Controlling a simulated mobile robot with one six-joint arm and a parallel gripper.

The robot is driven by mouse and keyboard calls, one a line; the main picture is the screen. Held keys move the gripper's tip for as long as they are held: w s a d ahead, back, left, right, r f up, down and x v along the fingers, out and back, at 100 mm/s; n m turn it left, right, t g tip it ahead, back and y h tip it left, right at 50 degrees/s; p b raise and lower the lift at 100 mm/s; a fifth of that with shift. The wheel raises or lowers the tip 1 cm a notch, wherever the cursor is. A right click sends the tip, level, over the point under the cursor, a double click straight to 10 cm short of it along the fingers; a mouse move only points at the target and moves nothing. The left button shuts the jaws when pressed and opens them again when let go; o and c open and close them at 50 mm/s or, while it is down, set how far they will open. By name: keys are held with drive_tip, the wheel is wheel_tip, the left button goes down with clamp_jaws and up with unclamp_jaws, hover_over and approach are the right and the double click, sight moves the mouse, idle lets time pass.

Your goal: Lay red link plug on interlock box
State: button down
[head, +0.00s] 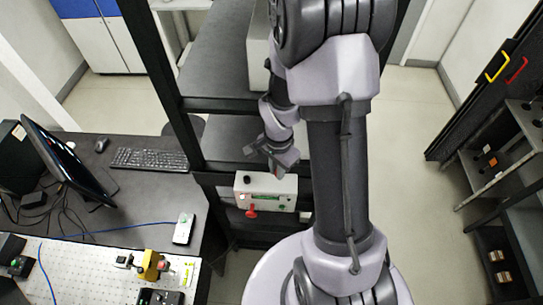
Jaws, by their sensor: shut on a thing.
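The interlock box (283,187) is a pale box with a black knob, a green strip and a small red light. It is mounted on the dark frame near the middle of the head view. A red piece (251,211) sticks out at its lower front edge. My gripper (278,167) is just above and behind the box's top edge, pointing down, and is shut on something. A small bit of red (304,174) shows by the fingers, probably the red link plug; most of it is hidden. I cannot tell whether it touches the box.
A dark desk at left holds a monitor (68,165), a keyboard (155,160) and a white device (184,228) on a blue cable. A perforated optical board (75,262) with a yellow part is at lower left. Black frame posts (160,80) stand close to my arm. Shelves are at right.

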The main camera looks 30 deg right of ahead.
wheel_tip(320, 180, down, 4)
drive_tip(key=shift+w+d+r+p, duration=0.1)
drive_tip(key=shift+w+r+p, duration=0.1)
drive_tip(key=shift+p, duration=0.1)
drive_tip(key=shift+s, duration=0.1)
drive_tip(key=shift+f+b, duration=0.2)
drive_tip(key=shift+b, duration=0.1)
drive_tip(key=c, duration=1.4)
unclamp_jaws()
